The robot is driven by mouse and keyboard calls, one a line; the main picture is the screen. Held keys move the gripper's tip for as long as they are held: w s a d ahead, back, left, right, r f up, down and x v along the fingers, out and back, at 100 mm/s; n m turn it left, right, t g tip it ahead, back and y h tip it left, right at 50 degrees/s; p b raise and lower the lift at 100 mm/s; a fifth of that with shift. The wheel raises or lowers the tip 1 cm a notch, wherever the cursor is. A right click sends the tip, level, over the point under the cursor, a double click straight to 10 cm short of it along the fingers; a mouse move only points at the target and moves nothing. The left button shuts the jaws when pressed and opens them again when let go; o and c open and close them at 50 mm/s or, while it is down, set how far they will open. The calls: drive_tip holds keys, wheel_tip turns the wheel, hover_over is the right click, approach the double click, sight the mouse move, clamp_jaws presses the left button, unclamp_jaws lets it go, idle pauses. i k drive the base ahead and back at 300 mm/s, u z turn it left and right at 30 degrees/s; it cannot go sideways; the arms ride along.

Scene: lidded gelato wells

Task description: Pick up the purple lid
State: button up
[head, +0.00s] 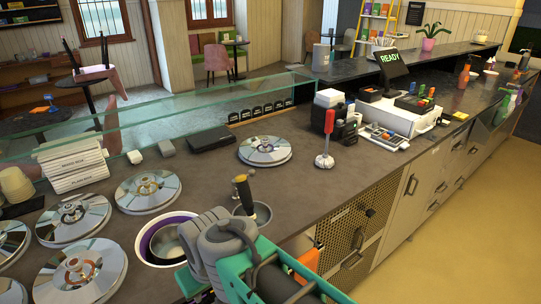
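Several round, mirror-like metal lids with knobs lie along the counter in the head view. One lid (265,150) lies apart on the bare counter, behind my gripper. Others are at the left: one with a yellowish knob ring (148,190), one with a reddish ring (80,270) and one with a greenish ring (75,216). No lid reads clearly as purple. An uncovered round well (148,240) has a white rim, with purple and metal inside. My gripper (225,250) is at the bottom centre, just right of this well. Its fingertips cannot be made out.
A black-handled tool (243,193) stands up by a metal bowl (262,213), close to my gripper. A red-handled tool (326,135) stands near the counter's front edge. A glass screen (170,110) runs along the back. The till (393,70) is farther right.

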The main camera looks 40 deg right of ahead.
sight(261, 150)
drive_tip(key=k, duration=0.3)
drive_tip(key=u, duration=2.55)
drive_tip(key=k, duration=1.8)
drive_tip(key=z, duration=2.3)
drive_tip(key=i, duration=1)
drive_tip(key=u, duration=0.05)
